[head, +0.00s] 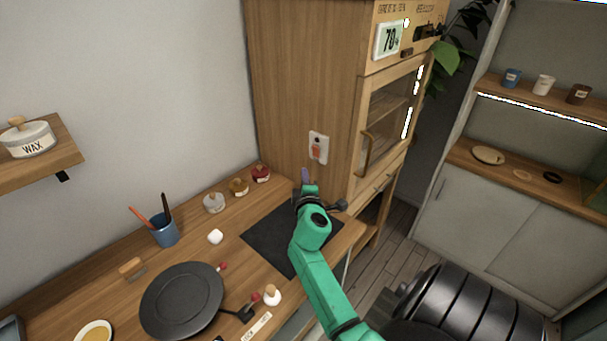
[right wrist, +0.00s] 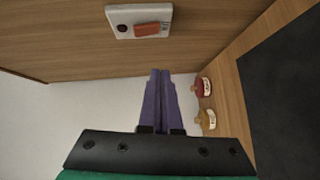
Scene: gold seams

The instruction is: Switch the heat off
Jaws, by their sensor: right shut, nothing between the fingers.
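A white switch plate (head: 318,136) with an orange-red rocker (head: 316,153) is on the wooden side of the tall cabinet. In the right wrist view the plate (right wrist: 125,12) is at the top, with the rocker (right wrist: 152,29) and a small dark round spot beside it. My right gripper (head: 305,174) has its purple fingers together and empty, just below the plate in the head view. In the right wrist view the fingertips (right wrist: 160,72) are below the rocker, with a visible gap between them. My left gripper is not in view.
The tall wooden cabinet (head: 295,85) has a glass door and a display (head: 388,40) reading about 70. A dark mat (head: 270,237), small jars (head: 238,187), a blue pen cup (head: 163,231) and a black round plate (head: 180,300) are on the bench.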

